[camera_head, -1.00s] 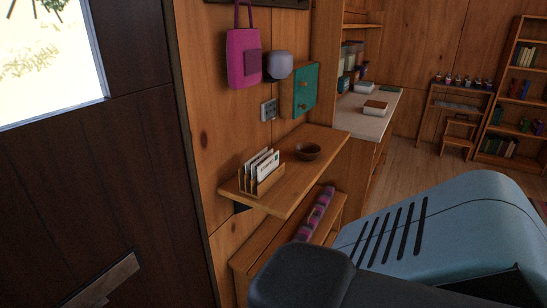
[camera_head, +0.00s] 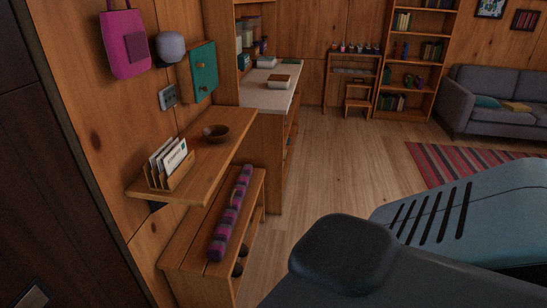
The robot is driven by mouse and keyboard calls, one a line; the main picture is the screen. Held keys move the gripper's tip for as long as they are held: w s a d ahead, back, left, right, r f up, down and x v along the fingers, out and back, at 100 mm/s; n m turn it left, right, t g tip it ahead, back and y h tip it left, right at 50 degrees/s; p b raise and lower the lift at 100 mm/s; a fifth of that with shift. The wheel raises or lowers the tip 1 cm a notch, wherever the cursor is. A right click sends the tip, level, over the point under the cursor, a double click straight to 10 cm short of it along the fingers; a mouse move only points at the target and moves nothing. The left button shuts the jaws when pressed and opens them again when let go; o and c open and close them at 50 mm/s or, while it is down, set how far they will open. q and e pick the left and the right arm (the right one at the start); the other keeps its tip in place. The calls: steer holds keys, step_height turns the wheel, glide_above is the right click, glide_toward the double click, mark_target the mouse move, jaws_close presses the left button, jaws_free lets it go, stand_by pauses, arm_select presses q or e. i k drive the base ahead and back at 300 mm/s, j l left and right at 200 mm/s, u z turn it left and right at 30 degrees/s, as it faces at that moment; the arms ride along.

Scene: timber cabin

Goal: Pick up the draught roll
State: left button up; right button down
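The draught roll (camera_head: 231,213) is a long, thin tube with purple, pink and dark patches. It lies lengthwise on the low wooden bench (camera_head: 187,238) against the left wall, below a wall shelf. Its far end reaches close to the shelf's edge in the picture. Neither of my grippers is in view. A dark part of my own body and a blue-grey one fill the lower right, apart from the roll in the picture.
The wall shelf (camera_head: 202,150) overhangs the bench and holds a letter rack (camera_head: 167,165) and a brown bowl (camera_head: 216,132). Dark round things sit under the bench. A counter (camera_head: 268,95) stands beyond. The wooden floor (camera_head: 330,160) right of the bench is clear.

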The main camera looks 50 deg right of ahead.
mark_target(220, 242)
steer(key=z, duration=1.3)
steer(key=i+l+u, duration=0.15)
steer(key=u, duration=0.2)
steer(key=i+l+u, duration=0.25)
steer(key=u, duration=0.15)
steer(key=i+l+u, duration=0.2)
steer(key=l, duration=0.35)
steer(key=i+l+u, duration=0.1)
steer(key=i+l, duration=0.15)
steer(key=l, duration=0.2)
steer(key=i+l, duration=0.15)
steer(key=l, duration=0.2)
steer(key=i+l, duration=0.15)
steer(key=l, duration=0.2)
steer(key=i+l+u, duration=0.1)
steer(key=l, duration=0.25)
steer(key=i+l, duration=0.2)
steer(key=l, duration=0.15)
steer(key=i+l, duration=0.15)
steer(key=l, duration=0.2)
steer(key=i+l, duration=0.15)
steer(key=l, duration=0.2)
steer(key=i+l, duration=0.1)
steer(key=l, duration=0.3)
steer(key=i+j+u, duration=0.05)
